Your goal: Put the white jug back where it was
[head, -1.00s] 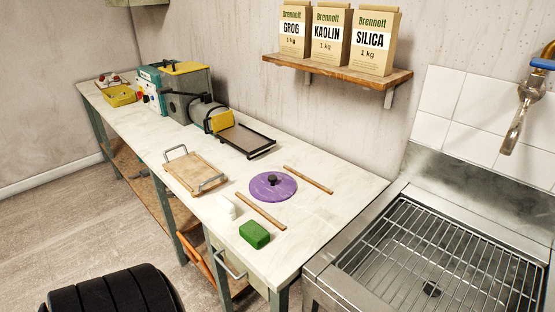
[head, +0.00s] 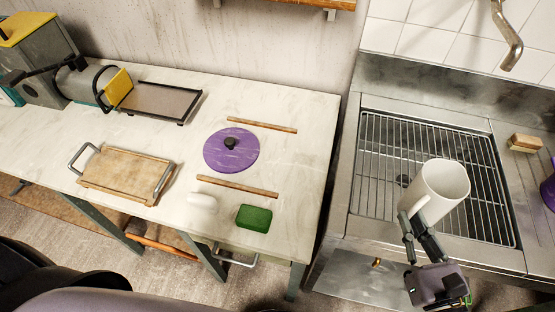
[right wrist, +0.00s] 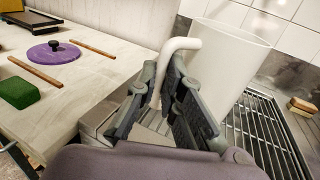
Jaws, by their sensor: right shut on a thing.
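The white jug (head: 436,190) is upright or nearly so above the front of the sink's wire grid, in the head view. My right gripper (head: 419,226) is shut on its handle, on the jug's near left side. In the right wrist view the jug (right wrist: 228,75) stands large at upper right, with the fingers (right wrist: 172,100) around its handle (right wrist: 166,62). The jug's base is hidden in that view, and I cannot tell whether it touches the grid. My left gripper is not in view.
Left of the sink grid (head: 385,135), the worktable (head: 300,190) holds a purple disc with a black knob (head: 231,148), two wooden sticks, a green block (head: 254,217), a small white object (head: 202,202) and a wooden board with handles (head: 125,172). A sponge-like block (head: 524,143) lies right of the grid.

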